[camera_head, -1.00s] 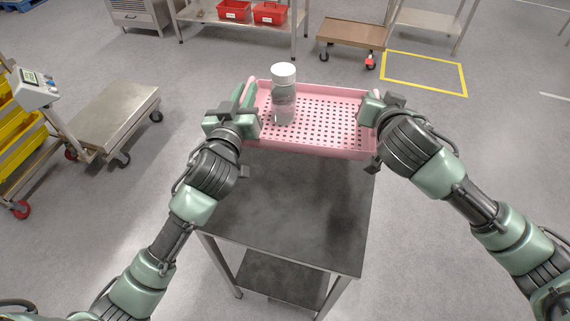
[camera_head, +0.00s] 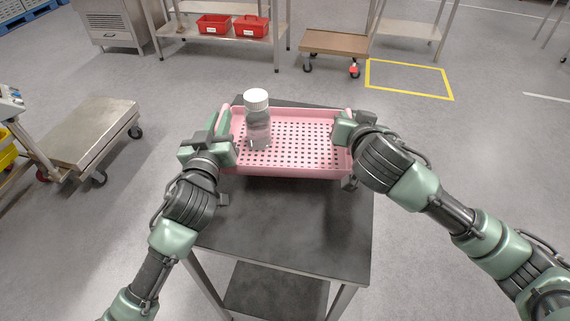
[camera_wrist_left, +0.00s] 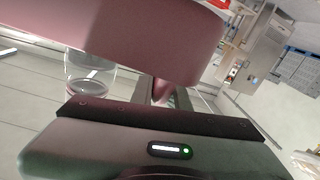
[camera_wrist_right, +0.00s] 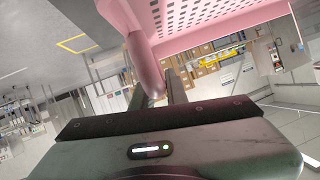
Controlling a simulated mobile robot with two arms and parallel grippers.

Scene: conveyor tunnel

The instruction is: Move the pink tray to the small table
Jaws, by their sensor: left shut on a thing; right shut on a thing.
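The pink tray (camera_head: 300,172), with a perforated floor, is over the far part of the small dark table (camera_head: 290,235) in the head view. A clear bottle with a white cap (camera_head: 257,118) stands upright in its left part. My left gripper (camera_head: 226,140) is shut on the tray's left side. My right gripper (camera_head: 346,132) is shut on its right side. The tray also shows close up in the left wrist view (camera_wrist_left: 130,35) and in the right wrist view (camera_wrist_right: 215,25). A dark shadow lies below its near edge; I cannot tell if it touches the table.
The near part of the tabletop is bare. A flat trolley (camera_head: 90,130) stands on the floor at left. A brown cart (camera_head: 333,42) and a shelf with red bins (camera_head: 250,27) are at the back. A yellow floor outline (camera_head: 410,80) is at back right.

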